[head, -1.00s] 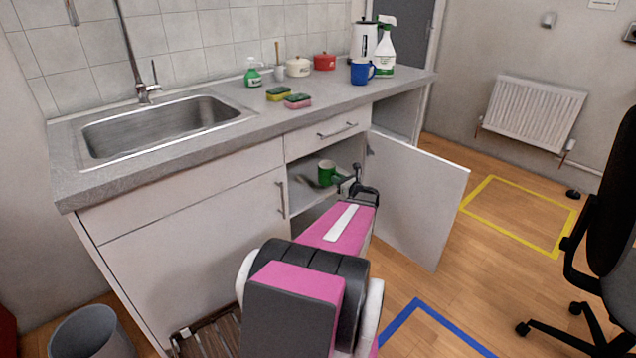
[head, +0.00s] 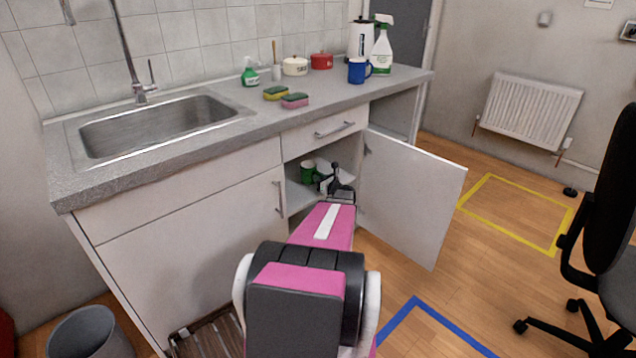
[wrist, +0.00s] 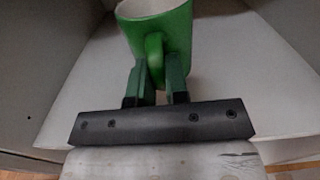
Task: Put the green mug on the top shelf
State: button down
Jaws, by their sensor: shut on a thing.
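The green mug (head: 307,172) is inside the open cabinet under the counter, upright, at the level of a white shelf board (head: 297,197). In the wrist view the mug (wrist: 172,32) shows its pale inside at the top, with its handle towards me. My gripper (wrist: 156,82) has its two fingers closed on either side of the handle. In the head view my gripper (head: 326,183) reaches in through the cabinet opening and partly hides the mug. I cannot tell whether the mug's base touches the shelf.
The cabinet door (head: 412,198) stands open to the right of my arm. A closed drawer (head: 325,133) is just above the opening. The counter (head: 215,137) holds a blue mug (head: 358,71), sponges (head: 295,101), pots and bottles. A bin (head: 90,335) stands at lower left.

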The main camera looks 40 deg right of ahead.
jog(key=shift+w+f, duration=0.2)
jog(key=shift+f, duration=0.7)
jog(key=shift+f, duration=0.15)
jog(key=c, duration=1.1)
grip_release()
jog(key=shift+s, duration=0.25)
jog(key=s, duration=0.7)
jog(key=s+d, duration=0.1)
jog(key=s, duration=0.3)
jog(key=shift+s, duration=0.25)
